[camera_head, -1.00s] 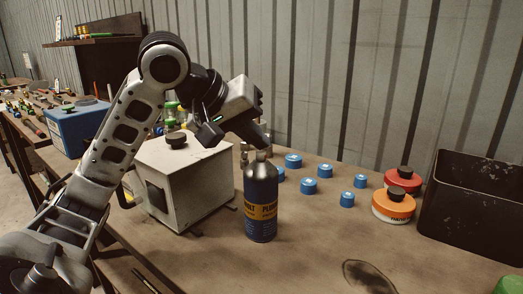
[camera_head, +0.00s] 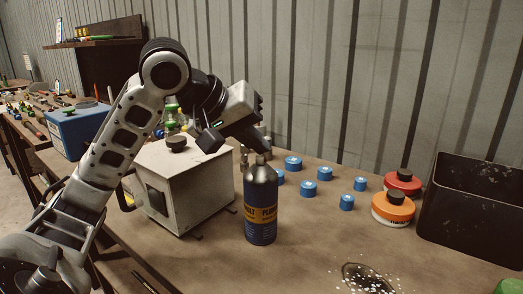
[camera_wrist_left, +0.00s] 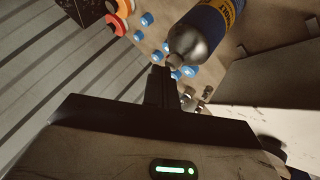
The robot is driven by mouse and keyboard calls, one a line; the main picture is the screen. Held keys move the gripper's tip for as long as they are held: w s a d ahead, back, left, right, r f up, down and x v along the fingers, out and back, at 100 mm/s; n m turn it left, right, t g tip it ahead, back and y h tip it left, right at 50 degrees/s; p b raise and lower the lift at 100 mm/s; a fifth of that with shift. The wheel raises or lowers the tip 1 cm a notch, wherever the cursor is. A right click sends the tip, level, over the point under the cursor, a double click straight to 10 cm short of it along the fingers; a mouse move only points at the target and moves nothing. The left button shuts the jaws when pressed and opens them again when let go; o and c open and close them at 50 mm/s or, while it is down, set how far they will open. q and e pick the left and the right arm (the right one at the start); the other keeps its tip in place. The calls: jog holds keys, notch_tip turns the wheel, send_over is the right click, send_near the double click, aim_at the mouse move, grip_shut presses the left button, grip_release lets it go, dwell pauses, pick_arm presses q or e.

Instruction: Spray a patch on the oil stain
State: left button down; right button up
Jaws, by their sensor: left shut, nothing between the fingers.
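A dark blue spray bottle (camera_head: 261,213) with a yellow label and grey shoulder stands upright on the workbench in the head view. Its top also shows in the left wrist view (camera_wrist_left: 196,40). My left gripper (camera_head: 262,147) is shut and empty, its fingertips at the top of the bottle; I cannot tell whether they touch its nozzle. The oil stain (camera_head: 352,270) is a dark patch at the front of the bench, right of the bottle. White specks (camera_head: 372,281) lie scattered over it and around it. My right gripper is not in view.
A light grey box (camera_head: 180,185) stands left of the bottle. Several blue caps (camera_head: 309,187) lie behind and right of it. An orange tub (camera_head: 393,208), a red tub (camera_head: 403,180) and a black bin (camera_head: 470,215) stand at the right. The bench between bottle and stain is clear.

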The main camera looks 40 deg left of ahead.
pick_arm(q)
notch_tip(320, 180, up, 5)
jog(key=p, duration=0.5)
jog(key=shift+r+p, duration=0.15)
jog(key=shift+p, duration=0.15)
jog(key=shift+r+p, duration=0.4)
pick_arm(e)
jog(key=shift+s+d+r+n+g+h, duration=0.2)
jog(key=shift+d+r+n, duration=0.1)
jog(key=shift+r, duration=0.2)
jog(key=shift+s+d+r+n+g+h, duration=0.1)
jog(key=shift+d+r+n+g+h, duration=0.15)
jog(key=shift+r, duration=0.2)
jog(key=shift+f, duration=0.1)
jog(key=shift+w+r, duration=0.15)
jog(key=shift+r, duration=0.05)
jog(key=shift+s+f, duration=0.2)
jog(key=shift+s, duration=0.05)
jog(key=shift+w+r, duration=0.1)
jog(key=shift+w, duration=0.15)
